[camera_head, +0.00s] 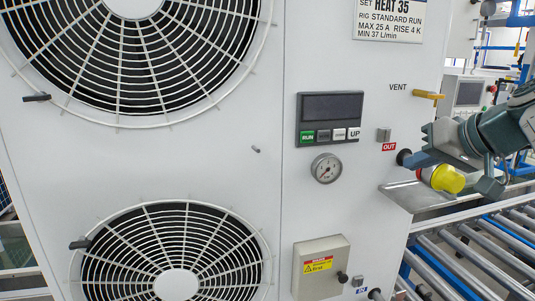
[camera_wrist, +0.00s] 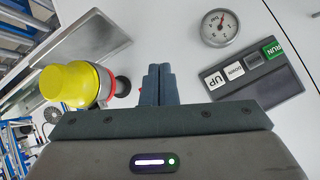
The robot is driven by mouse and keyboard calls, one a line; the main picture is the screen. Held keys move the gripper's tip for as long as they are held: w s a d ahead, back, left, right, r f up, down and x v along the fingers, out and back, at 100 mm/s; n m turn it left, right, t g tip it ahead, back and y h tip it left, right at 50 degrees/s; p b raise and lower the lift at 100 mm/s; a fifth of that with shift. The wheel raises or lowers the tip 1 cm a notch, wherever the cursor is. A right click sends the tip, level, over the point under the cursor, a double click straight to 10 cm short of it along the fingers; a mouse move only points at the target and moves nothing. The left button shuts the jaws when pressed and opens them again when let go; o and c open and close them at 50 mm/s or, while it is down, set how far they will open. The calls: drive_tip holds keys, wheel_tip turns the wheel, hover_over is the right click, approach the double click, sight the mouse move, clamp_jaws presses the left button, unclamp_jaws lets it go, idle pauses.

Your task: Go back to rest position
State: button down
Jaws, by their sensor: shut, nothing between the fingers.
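My gripper (camera_wrist: 160,85) is shut and empty; its two fingers are pressed together in the wrist view. In the head view my gripper (camera_head: 408,158) is at the right, in front of the right part of the white pump test cabinet (camera_head: 340,115). A yellow cap or knob with a red collar (camera_head: 447,179) is just beside and below the fingers. The same yellow part (camera_wrist: 68,84) is left of the fingers in the wrist view, apart from them. Whether the fingertips touch the cabinet is hard to tell.
The cabinet bears a control panel (camera_head: 330,117), a gauge (camera_head: 326,168), a yellow vent lever (camera_head: 428,95) and a grey box (camera_head: 321,267). A metal tray (camera_head: 418,196) juts out below the gripper. A roller conveyor (camera_head: 475,255) runs at the lower right. Two fan grilles fill the left.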

drive_tip(key=s+a+f+g+h, duration=0.1)
drive_tip(key=s+a+f, duration=0.3)
drive_tip(key=f, duration=0.5)
drive_tip(key=s+a+f+n+g+h, duration=0.1)
drive_tip(key=s+a+f+g, duration=0.2)
drive_tip(key=f, duration=0.6)
drive_tip(key=s+a+f+g+h, duration=0.2)
drive_tip(key=s+a+f, duration=0.5)
drive_tip(key=s+f, duration=0.1)
drive_tip(key=shift+f, duration=0.8)
drive_tip(key=shift+s, duration=0.1)
